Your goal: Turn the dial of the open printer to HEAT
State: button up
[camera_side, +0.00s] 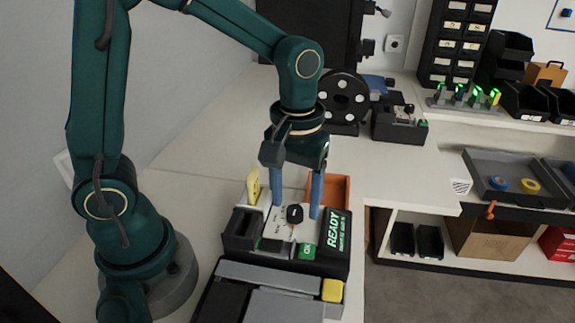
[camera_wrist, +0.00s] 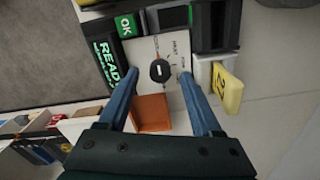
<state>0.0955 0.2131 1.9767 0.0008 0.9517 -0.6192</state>
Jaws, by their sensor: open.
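The open printer (camera_side: 337,264) stands on the bench with a green-lettered READY display and a green OK button (camera_side: 307,251). Its white panel (camera_side: 277,223) carries a round black dial (camera_side: 295,214) with a white mark. In the wrist view my gripper (camera_wrist: 158,75) shows gaps between the fingertips and the dial. Whether the fingertips touch the panel is unclear.
A yellow tag (camera_side: 253,185) stands at the printer's back left, and an orange bin (camera_side: 338,188) is behind it. A dark spool (camera_side: 343,100) and another small device (camera_side: 399,125) stand farther back.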

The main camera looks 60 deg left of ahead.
jog(key=shift+f, duration=0.8)
grip_shut()
jog(key=shift+m, duration=0.3)
jog(key=m, duration=0.4)
jog(key=shift+m, duration=2)
